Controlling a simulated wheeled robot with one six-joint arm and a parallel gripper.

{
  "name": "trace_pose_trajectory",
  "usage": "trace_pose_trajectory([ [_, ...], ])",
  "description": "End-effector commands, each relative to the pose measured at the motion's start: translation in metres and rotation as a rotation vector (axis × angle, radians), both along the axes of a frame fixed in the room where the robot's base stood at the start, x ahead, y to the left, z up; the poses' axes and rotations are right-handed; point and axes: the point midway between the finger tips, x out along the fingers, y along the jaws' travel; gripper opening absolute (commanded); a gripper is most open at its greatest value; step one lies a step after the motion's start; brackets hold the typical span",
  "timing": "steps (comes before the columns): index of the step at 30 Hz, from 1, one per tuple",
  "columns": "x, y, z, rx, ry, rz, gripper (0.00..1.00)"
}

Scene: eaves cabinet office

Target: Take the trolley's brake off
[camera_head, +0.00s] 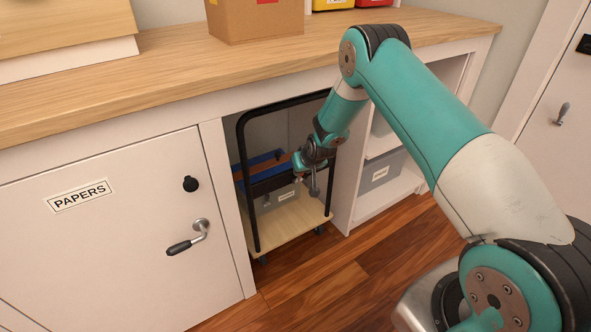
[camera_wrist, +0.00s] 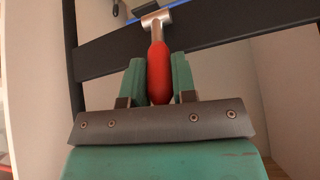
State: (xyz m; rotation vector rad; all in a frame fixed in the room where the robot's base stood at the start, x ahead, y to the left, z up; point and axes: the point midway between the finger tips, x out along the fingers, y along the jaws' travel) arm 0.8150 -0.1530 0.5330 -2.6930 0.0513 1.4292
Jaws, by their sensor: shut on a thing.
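The trolley (camera_head: 249,200), with a black tubular frame and a pale wooden deck, stands in the open bay under the worktop. In the wrist view a red-gripped lever (camera_wrist: 158,72) with a metal head is mounted on a dark crossbar (camera_wrist: 215,32) of the trolley. My gripper (camera_wrist: 158,78) is shut on the red grip, one green finger on each side. In the head view my gripper (camera_head: 303,164) is at the trolley's front, and the red grip cannot be made out there. The trolley's casters (camera_head: 320,230) show below the deck.
The closed PAPERS door (camera_head: 110,235), with a lever handle (camera_head: 190,240), is left of the bay. Shelves with a grey bin (camera_head: 380,170) are to the right. A cardboard box (camera_head: 255,20) stands on the worktop (camera_head: 185,65). The wooden floor (camera_head: 330,285) before the trolley is clear.

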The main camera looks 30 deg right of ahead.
Motion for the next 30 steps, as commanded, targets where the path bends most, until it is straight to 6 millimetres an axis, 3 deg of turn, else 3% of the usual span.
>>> trace_pose_trajectory([
  [8,0.002,0.000,0.001,-0.003,-0.005,0.000,0.00],
  [9,0.002,0.000,0.001,-0.003,-0.006,0.000,0.32],
  [12,0.002,0.000,0.001,-0.003,-0.005,0.000,0.51],
  [22,-0.001,0.000,0.005,-0.002,-0.003,0.001,0.51],
  [26,-0.010,0.000,0.021,-0.002,-0.003,0.001,0.51],
  [30,-0.028,0.000,0.049,-0.002,-0.004,0.001,0.51],
])
